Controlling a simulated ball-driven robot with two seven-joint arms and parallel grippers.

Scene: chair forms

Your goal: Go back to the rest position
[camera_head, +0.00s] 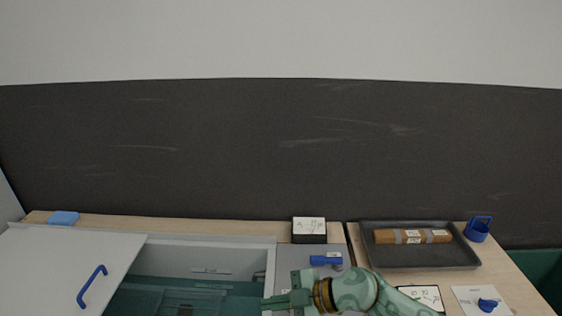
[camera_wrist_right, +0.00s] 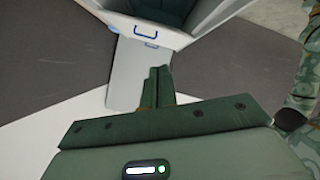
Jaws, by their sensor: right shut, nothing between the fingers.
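My right gripper (camera_head: 272,303) is at the bottom of the head view, pointing left at the right edge of the open compartment. It is shut and empty. In the right wrist view its two green fingers (camera_wrist_right: 157,86) are together, with nothing between them. My right arm comes in from the lower right. My left gripper is in neither view.
A white lid (camera_head: 50,262) with a blue handle (camera_head: 91,287) lies left of the open compartment (camera_head: 190,262).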

